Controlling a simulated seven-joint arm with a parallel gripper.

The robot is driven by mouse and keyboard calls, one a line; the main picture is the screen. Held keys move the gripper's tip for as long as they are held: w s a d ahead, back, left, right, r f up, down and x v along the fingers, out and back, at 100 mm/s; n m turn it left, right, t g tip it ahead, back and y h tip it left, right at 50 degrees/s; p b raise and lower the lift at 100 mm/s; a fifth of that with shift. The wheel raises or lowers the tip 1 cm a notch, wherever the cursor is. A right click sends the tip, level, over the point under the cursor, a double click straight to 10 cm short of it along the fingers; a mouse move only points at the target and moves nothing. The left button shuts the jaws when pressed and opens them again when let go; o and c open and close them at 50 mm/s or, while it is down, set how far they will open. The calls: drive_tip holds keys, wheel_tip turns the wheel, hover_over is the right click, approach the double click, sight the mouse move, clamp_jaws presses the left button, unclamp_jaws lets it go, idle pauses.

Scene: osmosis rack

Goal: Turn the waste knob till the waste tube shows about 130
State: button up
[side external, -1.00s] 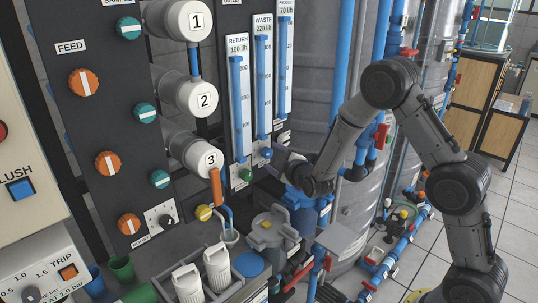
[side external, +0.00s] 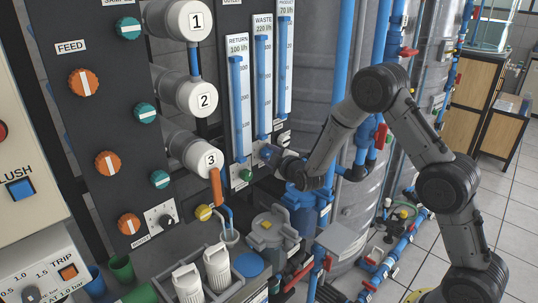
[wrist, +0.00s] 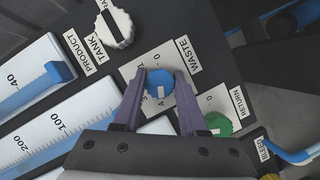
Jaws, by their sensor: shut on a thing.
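The blue waste knob (wrist: 158,79) sits on a dial plate beside the WASTE label (wrist: 188,55) in the wrist view. My gripper (wrist: 160,88) has one finger on each side of the knob and is shut on it. In the side external view my gripper (side external: 268,155) reaches the panel below the tubes and hides the knob. The waste tube (side external: 263,90), labelled WASTE 220 l/h, stands between the return and product tubes. Its blue column reaches high on the scale; the exact reading is too small to tell. Its lower scale (wrist: 42,130) shows 100 and 200 in the wrist view.
The green return knob (wrist: 218,123) is close beside my right finger in the wrist view. A white tank knob (wrist: 115,28) lies above. The return tube (side external: 238,110) and product tube (side external: 284,65) flank the waste tube. Blue pipes (side external: 362,140) stand near my arm.

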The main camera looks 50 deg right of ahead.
clamp_jaws()
drive_tip(key=m+g+y, duration=0.1)
drive_tip(key=m, duration=0.2)
drive_tip(key=shift+y, duration=0.4)
drive_tip(key=m+y, duration=0.2)
drive_tip(key=m, duration=0.1)
drive_tip(key=shift+d+m, duration=0.1)
drive_tip(key=shift+m, duration=0.2)
drive_tip(key=m+y, duration=0.2)
drive_tip(key=m, duration=0.1)
drive_tip(key=shift+m+y, duration=1.2)
drive_tip(key=shift+m, duration=0.2)
drive_tip(key=o, duration=1.1)
unclamp_jaws()
